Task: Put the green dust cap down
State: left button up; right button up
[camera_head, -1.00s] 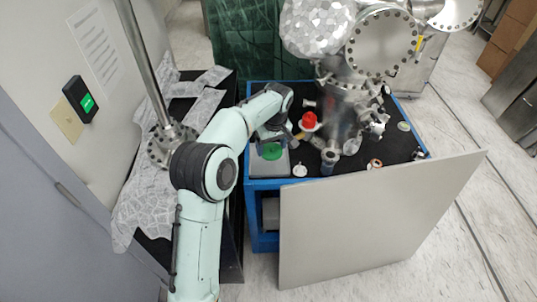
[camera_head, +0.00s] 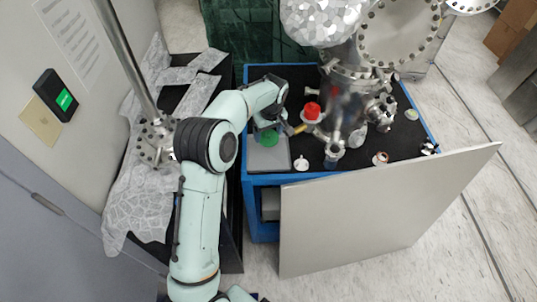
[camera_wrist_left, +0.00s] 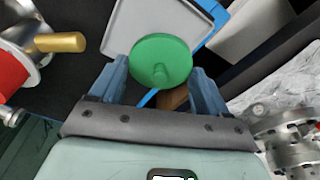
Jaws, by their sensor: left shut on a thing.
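I cannot tell whether the cap touches the tray. The tray also shows behind the cap in the left wrist view (camera_wrist_left: 124,25). My right gripper is not in view.
The tray lies on the front left corner of a blue-framed cart with a black top (camera_head: 315,163). To its right are a white small part (camera_head: 301,163), a red cap (camera_head: 312,110) and a steel vacuum chamber (camera_head: 350,100). A grey panel (camera_head: 380,215) leans at the cart's front.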

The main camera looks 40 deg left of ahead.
aim_at(268, 159)
pick_arm(q)
notch_tip(268, 159, down, 12)
jog(key=shift+w+f, duration=0.1)
jog(key=shift+f, duration=0.15)
dwell(0.3)
jog(key=shift+f, duration=0.2)
jog(key=o, duration=1.1)
jog(key=r, duration=0.4)
jog(key=d+r, duration=0.1)
jog(key=r, duration=0.3)
jog(key=s+r, duration=0.1)
jog(key=r, duration=0.3)
jog(key=shift+d+r, duration=0.2)
jog(key=shift+d, duration=0.05)
jog(key=shift+f, duration=0.1)
